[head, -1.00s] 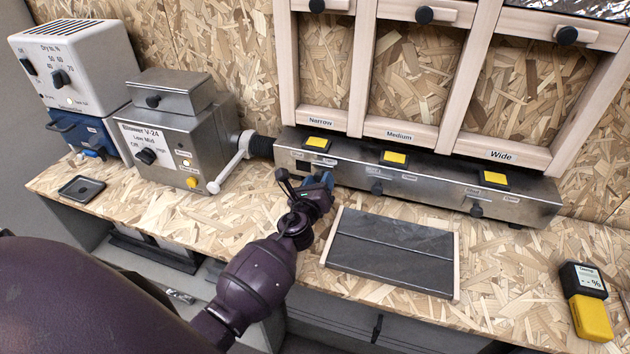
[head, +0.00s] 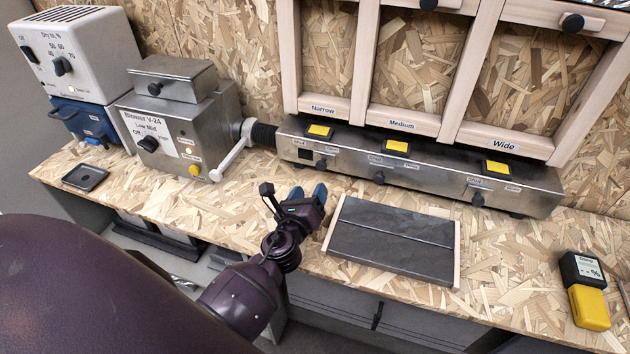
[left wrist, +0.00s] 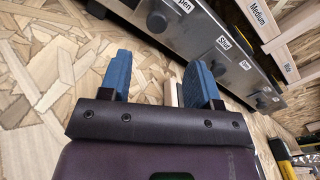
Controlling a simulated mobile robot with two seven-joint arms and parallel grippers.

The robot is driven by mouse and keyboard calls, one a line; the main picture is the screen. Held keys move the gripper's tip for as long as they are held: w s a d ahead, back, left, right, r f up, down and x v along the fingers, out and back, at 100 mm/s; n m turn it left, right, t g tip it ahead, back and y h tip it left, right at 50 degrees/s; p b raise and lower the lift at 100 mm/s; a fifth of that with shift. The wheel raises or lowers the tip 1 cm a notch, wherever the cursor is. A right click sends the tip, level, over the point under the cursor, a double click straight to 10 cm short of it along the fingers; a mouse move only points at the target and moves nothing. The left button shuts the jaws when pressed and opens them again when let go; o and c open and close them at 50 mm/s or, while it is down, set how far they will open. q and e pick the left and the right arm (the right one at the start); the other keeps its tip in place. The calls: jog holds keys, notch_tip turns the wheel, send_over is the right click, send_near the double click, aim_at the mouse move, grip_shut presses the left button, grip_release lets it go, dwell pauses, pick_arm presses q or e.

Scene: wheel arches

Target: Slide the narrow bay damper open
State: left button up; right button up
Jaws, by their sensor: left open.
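The narrow bay damper knob (head: 321,164) is a small black knob on the front of the long metal duct box (head: 425,180), below the "Narrow" label. It stands at the right-hand label of its pair, with a dark slot to its left. In the left wrist view a knob (left wrist: 157,22) sits beside a label ending in "pen". My left gripper (head: 308,193) has blue fingers and is open and empty. It is below and in front of the box, apart from the knob. In the left wrist view the gripper (left wrist: 158,62) has nothing between its fingers. My right gripper is out of view.
The medium knob (head: 379,178) and wide knob (head: 477,199) lie further right on the box. A dark slate panel (head: 390,245) lies right of my gripper. The blower (head: 175,140) and its white lever (head: 232,160) stand left. A yellow-black meter (head: 588,300) lies far right.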

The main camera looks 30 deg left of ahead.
pick_arm(q)
jog(key=shift+v, duration=1)
jog(key=shift+d, duration=0.1)
